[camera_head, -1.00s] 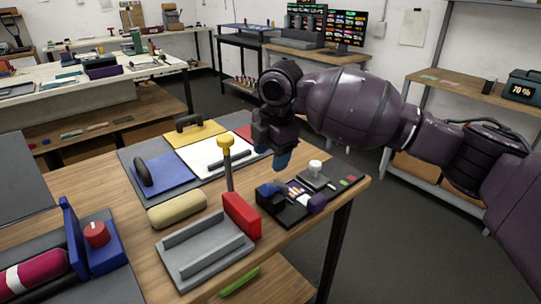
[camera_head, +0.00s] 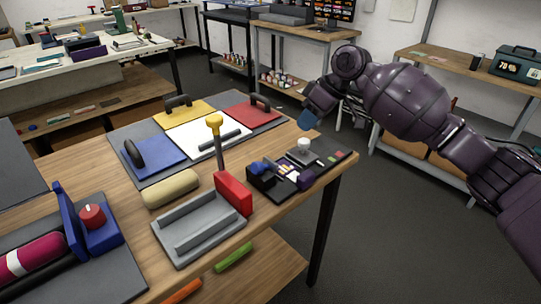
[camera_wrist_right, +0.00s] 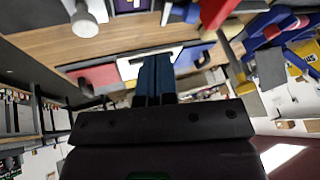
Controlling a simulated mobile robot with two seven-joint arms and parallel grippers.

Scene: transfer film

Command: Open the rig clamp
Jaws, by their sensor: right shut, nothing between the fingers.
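The rig clamp appears to be the grey channel-shaped fixture (camera_head: 203,232) with a red block (camera_head: 233,193) at its far right end. A lever with a yellow knob (camera_head: 214,119) stands upright behind it. My right gripper (camera_head: 308,119) is beyond the table's back right edge, up and to the right of the clamp and apart from it. Its blue fingers (camera_wrist_right: 155,77) are together with nothing between them in the right wrist view. My left gripper is in neither view.
A tan roll (camera_head: 170,188) lies left of the lever. Blue (camera_head: 160,160), yellow, white and red panels lie behind. A black tray of small items (camera_head: 290,190) sits to the right. A blue bracket with a red knob (camera_head: 92,215) stands at the left.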

